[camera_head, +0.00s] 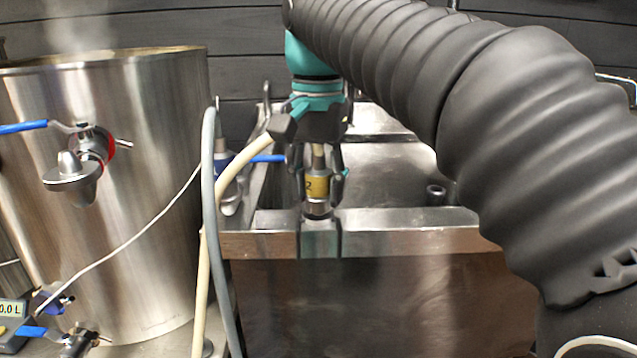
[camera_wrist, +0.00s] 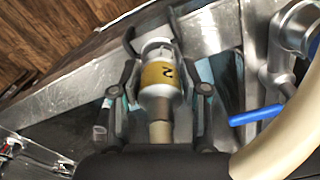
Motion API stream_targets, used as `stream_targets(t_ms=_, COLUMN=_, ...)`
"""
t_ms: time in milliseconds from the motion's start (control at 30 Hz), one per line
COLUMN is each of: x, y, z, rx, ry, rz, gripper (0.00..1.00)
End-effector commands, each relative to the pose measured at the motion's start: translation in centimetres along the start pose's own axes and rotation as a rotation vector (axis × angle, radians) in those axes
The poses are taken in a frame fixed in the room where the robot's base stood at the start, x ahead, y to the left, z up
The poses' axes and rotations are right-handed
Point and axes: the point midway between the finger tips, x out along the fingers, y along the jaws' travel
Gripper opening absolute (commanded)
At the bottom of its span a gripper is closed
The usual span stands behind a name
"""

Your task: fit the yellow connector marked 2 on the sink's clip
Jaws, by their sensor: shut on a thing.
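The connector (camera_head: 317,188) is a pale cylinder with a yellow band marked 2, and it stands roughly upright at the sink's front rim. It also shows in the wrist view (camera_wrist: 160,78), between both fingers. My gripper (camera_head: 319,180) is shut on it from above, a finger on each side. A cream hose runs from the connector up behind the fingers. The sink's clip (camera_head: 320,240) appears as a metal piece on the front rim just below the connector. I cannot tell whether the connector sits in the clip or just above it.
The sink (camera_head: 400,242) has a wide steel front rim. A steel kettle (camera_head: 140,200) with valves stands at left. A grey hose (camera_head: 210,200) and a cream hose (camera_head: 203,270) rise left of the gripper. A blue-handled valve (camera_head: 265,158) is close by, also in the wrist view (camera_wrist: 255,115).

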Motion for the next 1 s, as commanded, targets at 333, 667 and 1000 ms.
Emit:
stream_targets(t_ms=333, x=0.7, y=0.0, z=0.0, rx=0.000, ry=0.000, rz=0.000, gripper=0.04)
stream_targets(t_ms=667, x=0.6, y=0.0, z=0.0, rx=0.000, ry=0.000, rz=0.000, gripper=0.74)
stream_targets(t_ms=1000, x=-1.1, y=-0.1, z=-0.1, rx=0.000, ry=0.001, rz=-0.001, gripper=0.74)
